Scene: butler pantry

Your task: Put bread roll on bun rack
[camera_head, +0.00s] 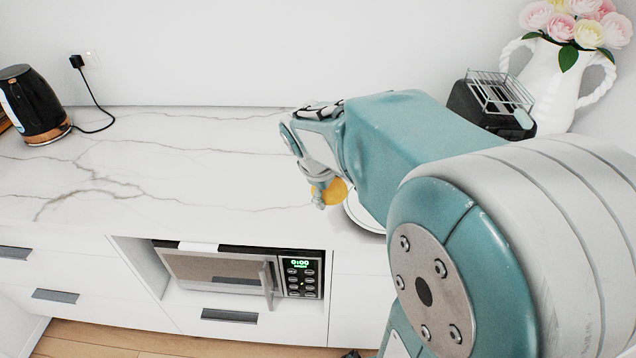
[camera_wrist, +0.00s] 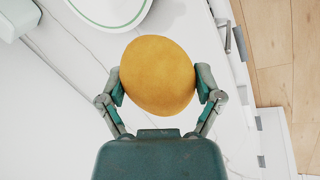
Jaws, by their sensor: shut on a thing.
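The bread roll (camera_head: 336,191) is round and golden orange. My gripper (camera_head: 322,196) is shut on it and holds it over the front part of the counter, left of the plate. In the wrist view the roll (camera_wrist: 158,75) sits between the two fingers of my gripper (camera_wrist: 160,88), which press on its sides. The bun rack (camera_head: 500,90) is a wire rack on top of the black toaster (camera_head: 472,104) at the back right. No roll shows on it. My arm hides the toaster's lower part.
A white plate (camera_head: 361,220) with a green line lies by the counter's front edge, partly behind my arm; it also shows in the wrist view (camera_wrist: 88,12). A black kettle (camera_head: 34,105) is far left. The middle counter is clear.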

